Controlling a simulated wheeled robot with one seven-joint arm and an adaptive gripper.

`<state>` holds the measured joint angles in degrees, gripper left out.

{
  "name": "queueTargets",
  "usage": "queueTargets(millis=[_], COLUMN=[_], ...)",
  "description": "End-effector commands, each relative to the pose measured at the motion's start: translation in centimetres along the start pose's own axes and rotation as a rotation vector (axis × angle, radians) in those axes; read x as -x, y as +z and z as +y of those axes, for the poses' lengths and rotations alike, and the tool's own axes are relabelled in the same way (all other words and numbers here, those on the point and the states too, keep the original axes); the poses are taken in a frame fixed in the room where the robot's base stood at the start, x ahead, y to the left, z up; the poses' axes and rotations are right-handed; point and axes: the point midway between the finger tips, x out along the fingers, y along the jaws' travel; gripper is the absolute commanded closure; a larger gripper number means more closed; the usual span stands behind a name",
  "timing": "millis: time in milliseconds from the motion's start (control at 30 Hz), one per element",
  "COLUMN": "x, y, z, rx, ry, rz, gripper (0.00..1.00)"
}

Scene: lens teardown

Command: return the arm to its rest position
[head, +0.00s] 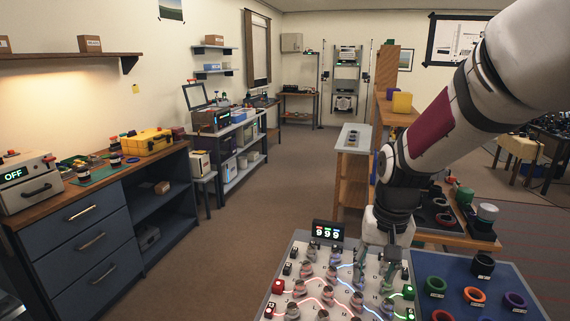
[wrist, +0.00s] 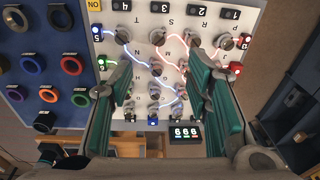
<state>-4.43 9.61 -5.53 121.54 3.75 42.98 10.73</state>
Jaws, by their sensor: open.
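My arm (head: 445,130) reaches in from the upper right of the head view and bends down at its wrist. My gripper (head: 376,272) hangs over the far right part of a light panel (head: 270,303) with metal knobs, numbered keys and glowing lines. In the wrist view my gripper (wrist: 158,72) has its two green-padded fingers spread apart, with panel knobs showing in the gap and nothing held. Whether the fingertips touch the panel cannot be told. The fingers hide parts of the panel.
A display reading 999 (head: 328,231) stands at the panel's far edge. A blue board (head: 458,290) with coloured rings lies right of the panel. A wooden bench (head: 455,238) with parts stands behind. A blue cabinet (head: 95,235) is at left; the floor (head: 235,240) between is clear.

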Motion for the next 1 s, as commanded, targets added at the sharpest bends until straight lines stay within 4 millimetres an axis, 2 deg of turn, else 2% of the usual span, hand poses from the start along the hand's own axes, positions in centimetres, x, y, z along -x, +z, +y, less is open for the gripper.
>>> queueTargets(millis=[33,100,400,533,700,833,1000], x=[1.9,4.0,10.8,12.5,13.5,13.8,13.8], y=[1.0,2.4,9.6,12.9,16.6,18.2,18.9], z=[0.2,0.6,2.3,3.2,4.3,4.8,5.0], rx=[0.015,0.037,0.140,0.182,0.228,0.247,0.257], ry=[-0.010,-0.019,-0.035,-0.031,-0.017,-0.007,-0.003], rz=[0.025,0.052,0.173,0.227,0.286,0.313,0.323], gripper=[0.55,0.55,0.55,0.55,0.55,0.55,0.55])
